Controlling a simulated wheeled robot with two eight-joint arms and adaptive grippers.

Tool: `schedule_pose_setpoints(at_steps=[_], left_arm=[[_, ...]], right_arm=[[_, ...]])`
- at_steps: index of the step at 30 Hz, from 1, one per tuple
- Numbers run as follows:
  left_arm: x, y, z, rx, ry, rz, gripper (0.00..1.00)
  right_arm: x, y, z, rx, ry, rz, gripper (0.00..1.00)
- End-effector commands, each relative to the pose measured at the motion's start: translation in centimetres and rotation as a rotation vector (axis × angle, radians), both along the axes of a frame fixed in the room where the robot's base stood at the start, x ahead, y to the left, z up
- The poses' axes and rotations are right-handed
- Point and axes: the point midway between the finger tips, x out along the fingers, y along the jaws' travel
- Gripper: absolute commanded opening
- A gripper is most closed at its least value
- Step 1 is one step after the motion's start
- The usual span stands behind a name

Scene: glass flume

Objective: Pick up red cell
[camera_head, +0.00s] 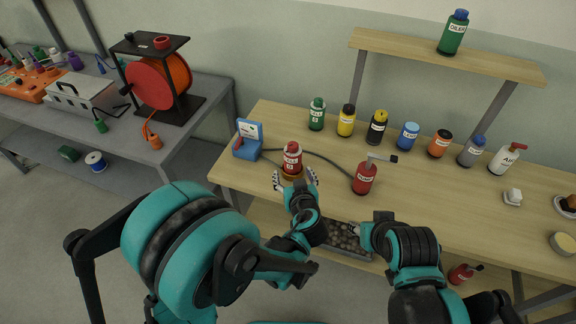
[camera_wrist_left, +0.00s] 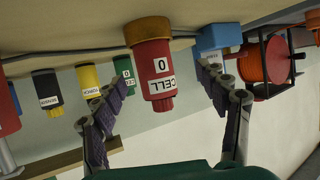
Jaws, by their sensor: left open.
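The red cell (camera_head: 292,160), with a white label reading CELL 0, stands upright on an orange-brown base near the front left of the wooden table (camera_head: 420,195). My left gripper (camera_head: 295,180) is open, with one finger on each side of the cell. In the left wrist view, which is upside down, the red cell (camera_wrist_left: 153,72) hangs between the spread fingers of my left gripper (camera_wrist_left: 156,88), with gaps on both sides. My right gripper (camera_head: 356,229) is near the table's front edge, small and partly hidden by its arm.
A blue device (camera_head: 247,140) stands left of the cell, with a dark cable behind it. A red extinguisher-like bottle (camera_head: 364,178) stands to the right. Several coloured bottles line the back, including a green one (camera_head: 317,114) and a yellow one (camera_head: 346,120). A raised shelf (camera_head: 440,55) is above.

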Motion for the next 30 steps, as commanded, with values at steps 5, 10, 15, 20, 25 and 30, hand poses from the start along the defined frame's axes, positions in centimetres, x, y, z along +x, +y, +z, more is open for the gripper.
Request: schedule_pose_setpoints(at_steps=[5,10,15,20,25,30], left_arm=[[0.9,-0.6,-0.9,-0.007,-0.020,-0.002,0.73],[2.6,-0.3,-1.5,-0.007,-0.020,-0.002,0.73],[4.4,-0.1,-2.0,-0.008,-0.020,-0.001,0.73],[6.8,0.1,-2.8,-0.007,-0.019,-0.001,0.73],[7.5,0.2,-2.9,-0.007,-0.019,-0.003,0.73],[7.5,0.2,-2.8,-0.007,-0.019,-0.003,0.58]], right_arm=[[0.0,0.0,-0.5,0.000,0.000,0.000,0.40],[0.0,0.0,-1.0,0.000,0.000,0.000,0.40],[0.0,0.0,-1.9,0.000,0.000,0.000,0.40],[0.0,0.0,-2.9,0.000,0.000,0.000,0.40],[0.0,0.0,-2.9,0.000,0.000,0.000,0.40],[0.0,0.0,-2.9,0.000,0.000,0.000,0.40]])
